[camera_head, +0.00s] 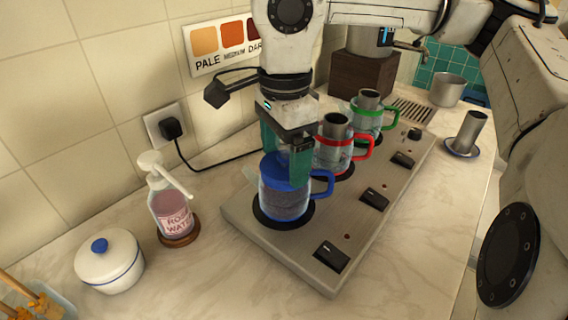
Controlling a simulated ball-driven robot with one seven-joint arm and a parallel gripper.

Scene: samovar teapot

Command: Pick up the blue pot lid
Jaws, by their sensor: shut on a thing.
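The blue pot lid (279,172) sits on the glass pot with the blue handle (286,202), at the near end of the heating plate. My gripper (286,166) points down over this pot. Its green fingers are shut on the lid, which is at the pot's rim; I cannot tell whether it is raised at all. The fingers hide part of the lid and its knob.
A red-handled pot (334,148) and a green-handled pot (367,113) stand behind on the same heating plate (262,238). A rose water bottle (172,212) and a white sugar bowl (109,264) stand left. A metal cup (467,133) is at right. The front counter is clear.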

